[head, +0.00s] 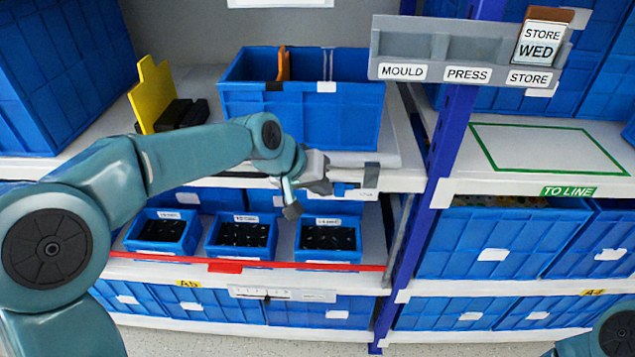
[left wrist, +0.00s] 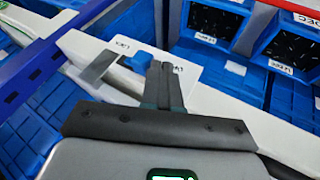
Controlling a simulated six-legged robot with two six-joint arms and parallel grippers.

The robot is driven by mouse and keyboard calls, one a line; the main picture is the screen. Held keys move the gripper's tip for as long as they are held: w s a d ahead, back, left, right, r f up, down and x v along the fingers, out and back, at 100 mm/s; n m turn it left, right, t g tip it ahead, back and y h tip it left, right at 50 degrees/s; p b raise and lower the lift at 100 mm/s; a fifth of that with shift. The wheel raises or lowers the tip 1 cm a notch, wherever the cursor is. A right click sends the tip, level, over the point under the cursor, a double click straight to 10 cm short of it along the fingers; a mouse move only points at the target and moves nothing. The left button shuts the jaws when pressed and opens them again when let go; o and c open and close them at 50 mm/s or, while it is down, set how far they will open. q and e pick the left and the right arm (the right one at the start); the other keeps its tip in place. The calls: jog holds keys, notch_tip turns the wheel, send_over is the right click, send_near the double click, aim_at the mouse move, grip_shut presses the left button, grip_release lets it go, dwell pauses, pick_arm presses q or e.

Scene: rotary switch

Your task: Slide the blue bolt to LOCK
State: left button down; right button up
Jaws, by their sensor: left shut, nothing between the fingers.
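The blue bolt (left wrist: 137,62) shows in the left wrist view as a small blue knob on a white shelf edge. A grey metal plate (left wrist: 99,66) stands left of it. One white label (left wrist: 122,44) is just behind the bolt; another (left wrist: 178,69) is partly hidden by my fingers. Both labels are upside down and hard to read. My left gripper (left wrist: 163,68) is shut and empty, its fingertips just right of the bolt; I cannot tell whether they touch. In the head view my left gripper (head: 324,185) is at the shelf edge, left of the grey plate (head: 371,173). My right gripper is out of view.
A large blue bin (head: 300,115) stands on the shelf above. Small bins of dark parts (head: 327,236) sit below, behind a red rail (head: 340,267). A blue upright post (head: 425,210) stands to the right. A yellow piece (head: 150,95) is at the left.

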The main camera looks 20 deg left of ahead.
aim_at(343, 189)
pick_arm(q)
jog(key=d, duration=0.1)
jog(key=w+d+p, duration=0.1)
jog(key=d, duration=0.1)
jog(key=shift+d+r, duration=0.1)
jog(key=shift+d, duration=0.15)
jog(key=shift+a, duration=0.1)
